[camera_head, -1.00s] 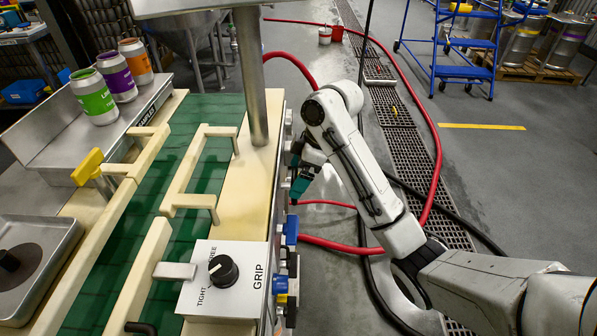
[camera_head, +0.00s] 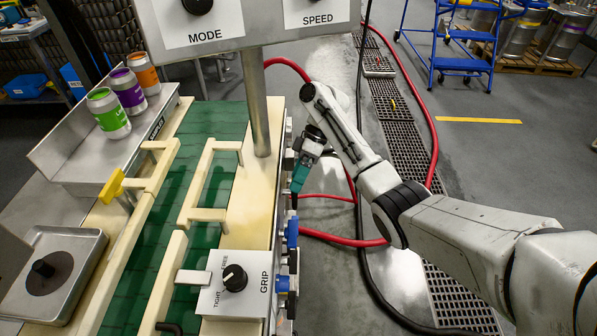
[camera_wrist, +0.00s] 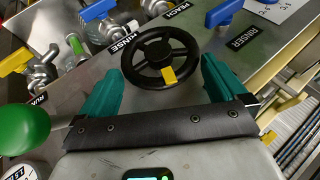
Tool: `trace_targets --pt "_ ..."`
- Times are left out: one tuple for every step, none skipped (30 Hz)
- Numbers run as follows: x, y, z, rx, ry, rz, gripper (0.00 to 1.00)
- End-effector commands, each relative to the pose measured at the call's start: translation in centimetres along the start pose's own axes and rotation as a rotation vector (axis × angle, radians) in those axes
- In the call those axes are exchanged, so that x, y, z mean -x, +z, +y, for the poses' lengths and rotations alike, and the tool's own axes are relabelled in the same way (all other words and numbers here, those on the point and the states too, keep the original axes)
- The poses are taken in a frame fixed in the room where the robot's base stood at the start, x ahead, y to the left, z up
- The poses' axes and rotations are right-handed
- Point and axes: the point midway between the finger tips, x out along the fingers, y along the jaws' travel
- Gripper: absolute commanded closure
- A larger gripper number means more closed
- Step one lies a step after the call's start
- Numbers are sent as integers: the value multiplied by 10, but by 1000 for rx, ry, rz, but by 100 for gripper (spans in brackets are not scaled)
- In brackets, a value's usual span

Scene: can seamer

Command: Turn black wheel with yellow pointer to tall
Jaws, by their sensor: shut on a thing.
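The black wheel (camera_wrist: 150,56) shows in the wrist view, mounted on a steel panel, with spokes and a round hub. Its yellow pointer (camera_wrist: 168,76) sits on the rim at the side nearest my gripper. My gripper (camera_wrist: 162,80) has its teal fingers on opposite sides of the wheel, shut on its rim. In the head view my gripper (camera_head: 295,200) reaches down at the right side of the conveyor machine. The wheel is hidden there. I can read no tall mark beside the wheel.
Blue-handled (camera_wrist: 98,10) and yellow-handled (camera_wrist: 14,62) valves and a green ball knob (camera_wrist: 22,128) crowd the wheel. A GRIP dial box (camera_head: 233,283) stands on the conveyor's near end. Red hoses (camera_head: 342,241) lie on the floor to the right.

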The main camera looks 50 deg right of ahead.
Motion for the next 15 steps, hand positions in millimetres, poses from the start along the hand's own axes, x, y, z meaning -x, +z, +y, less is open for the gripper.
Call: trace_targets --pt "0 0 0 -7 -19 -3 32" --pt "0 0 0 -10 -28 -2 32" --pt "0 0 1 -14 -40 -2 32" --pt "0 -1 2 -17 -46 -2 32" --pt "-1 0 2 -20 -54 -2 32" --pt "-1 0 2 -24 -62 -1 32" --pt "-1 0 3 -27 -68 -2 32" --pt "-1 0 3 -29 -72 -1 32" --pt "-1 0 3 -31 -78 -2 32" --pt "-1 0 4 -33 -82 -2 32" --pt "-1 0 4 -33 -85 -2 32" --pt "-2 0 4 -35 -89 -2 32" --pt "-2 0 4 -36 -92 -2 32" --pt "-2 0 4 -36 -94 -2 32" --pt "-2 0 4 -37 -96 -2 32"
